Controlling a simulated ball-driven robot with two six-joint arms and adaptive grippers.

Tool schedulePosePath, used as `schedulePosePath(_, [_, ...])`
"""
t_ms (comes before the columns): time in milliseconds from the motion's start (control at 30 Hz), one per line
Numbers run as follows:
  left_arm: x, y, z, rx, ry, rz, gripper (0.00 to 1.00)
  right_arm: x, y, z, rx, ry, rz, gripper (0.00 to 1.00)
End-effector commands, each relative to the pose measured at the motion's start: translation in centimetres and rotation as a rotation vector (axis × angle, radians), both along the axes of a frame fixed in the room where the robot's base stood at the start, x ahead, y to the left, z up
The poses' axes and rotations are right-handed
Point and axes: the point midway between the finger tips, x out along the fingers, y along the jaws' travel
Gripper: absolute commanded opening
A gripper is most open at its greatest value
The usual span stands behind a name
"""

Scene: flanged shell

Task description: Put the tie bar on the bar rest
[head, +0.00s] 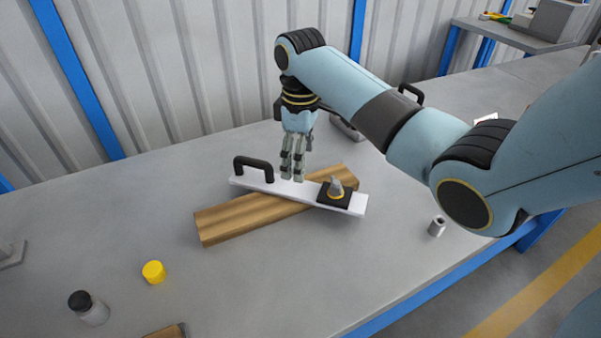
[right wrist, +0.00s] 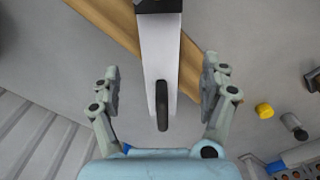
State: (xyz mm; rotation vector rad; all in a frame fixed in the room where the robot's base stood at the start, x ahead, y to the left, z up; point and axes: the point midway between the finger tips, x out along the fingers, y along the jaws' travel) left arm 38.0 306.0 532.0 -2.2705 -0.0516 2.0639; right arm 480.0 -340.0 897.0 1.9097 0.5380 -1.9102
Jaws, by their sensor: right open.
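The tie bar looks to be the flat white bar (head: 258,185) with a black arched handle (head: 253,166) at its left end. A black square plate (head: 335,194) with a grey knob sits near its right end. The bar lies across a wooden beam (head: 228,219), at an angle to it. My right gripper (head: 292,178) points down at the bar, between handle and plate. In the right wrist view its open fingers (right wrist: 161,75) stand on either side of the white bar (right wrist: 160,62), holding nothing. I cannot tell which thing is the bar rest. My left gripper is not in view.
A yellow cap (head: 153,271), a black-lidded jar (head: 90,308) and a small metal cylinder (head: 437,226) stand on the grey table. Another black handle (head: 411,93) shows behind my right arm. A corrugated wall (head: 180,80) runs behind.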

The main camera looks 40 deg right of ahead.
Motion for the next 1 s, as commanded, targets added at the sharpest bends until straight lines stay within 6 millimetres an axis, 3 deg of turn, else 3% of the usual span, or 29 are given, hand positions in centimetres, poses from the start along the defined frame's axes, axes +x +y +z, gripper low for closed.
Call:
schedulePosePath(100, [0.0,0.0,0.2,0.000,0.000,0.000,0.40,0.0,0.0,2.3,0.000,-0.002,0.001,0.79])
schedulePosePath(300, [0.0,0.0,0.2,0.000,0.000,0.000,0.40,0.0,0.0,4.2,0.000,0.000,0.000,0.79])
schedulePosePath(1000, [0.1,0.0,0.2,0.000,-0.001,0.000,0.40,0.0,0.0,4.4,0.001,0.001,0.000,0.79])
